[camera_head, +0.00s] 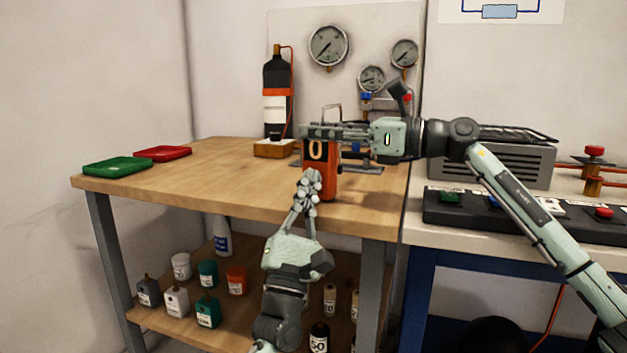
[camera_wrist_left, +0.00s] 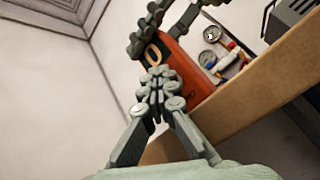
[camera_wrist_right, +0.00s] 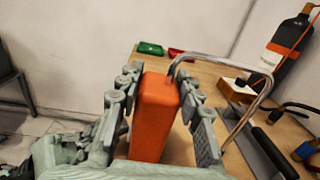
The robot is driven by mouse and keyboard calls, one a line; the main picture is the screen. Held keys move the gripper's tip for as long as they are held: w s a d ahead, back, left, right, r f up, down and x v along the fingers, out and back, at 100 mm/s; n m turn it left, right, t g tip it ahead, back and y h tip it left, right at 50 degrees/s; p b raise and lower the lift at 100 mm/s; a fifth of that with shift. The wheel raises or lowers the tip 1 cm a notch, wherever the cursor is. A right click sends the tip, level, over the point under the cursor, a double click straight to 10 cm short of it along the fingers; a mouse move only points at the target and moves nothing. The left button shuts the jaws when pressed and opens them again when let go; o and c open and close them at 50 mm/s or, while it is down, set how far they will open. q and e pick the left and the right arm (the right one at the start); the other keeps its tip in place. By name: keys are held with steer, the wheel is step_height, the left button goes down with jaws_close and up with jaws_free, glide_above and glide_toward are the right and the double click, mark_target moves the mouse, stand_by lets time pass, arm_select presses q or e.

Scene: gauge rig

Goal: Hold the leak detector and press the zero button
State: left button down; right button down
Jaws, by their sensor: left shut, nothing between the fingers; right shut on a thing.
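The orange leak detector (camera_head: 319,170) stands upright at the front right of the wooden table, with a pale ring-shaped mark on its front. My right gripper (camera_head: 318,132) reaches in from the right and is shut on its upper part; in the right wrist view the orange body (camera_wrist_right: 156,115) sits between both fingers. My left gripper (camera_head: 309,180) is shut and empty, its fingertips just in front of the detector's face, below the ring mark. In the left wrist view the closed fingertips (camera_wrist_left: 158,85) lie close to the detector (camera_wrist_left: 185,68); I cannot tell whether they touch. No zero button is clearly visible.
A green tray (camera_head: 117,167) and a red tray (camera_head: 163,153) lie at the table's left. Gauges (camera_head: 328,46) hang on the back panel. A metal wire handle (camera_wrist_right: 250,85) rises beside the right gripper. The table's middle is clear.

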arm_select(q)
step_height(320, 180, down, 2)
steer(key=shift+s+d+f, duration=0.1)
steer(key=shift+s, duration=0.05)
arm_select(e)
steer(key=shift+d, duration=0.1)
arm_select(q)
steer(key=shift+s+a+f, duration=0.15)
steer(key=shift+s+a, duration=0.05)
steer(key=shift+s, duration=0.15)
steer(key=shift+s+a, duration=0.1)
arm_select(e)
steer(key=shift+w, duration=0.1)
steer(key=shift+f, duration=0.1)
arm_select(q)
steer(key=s, duration=0.1)
steer(key=s+a, duration=0.1)
steer(key=s, duration=0.1)
steer(key=s+a, duration=0.1)
steer(key=shift+s+r, duration=0.25)
steer(key=shift+r, duration=0.1)
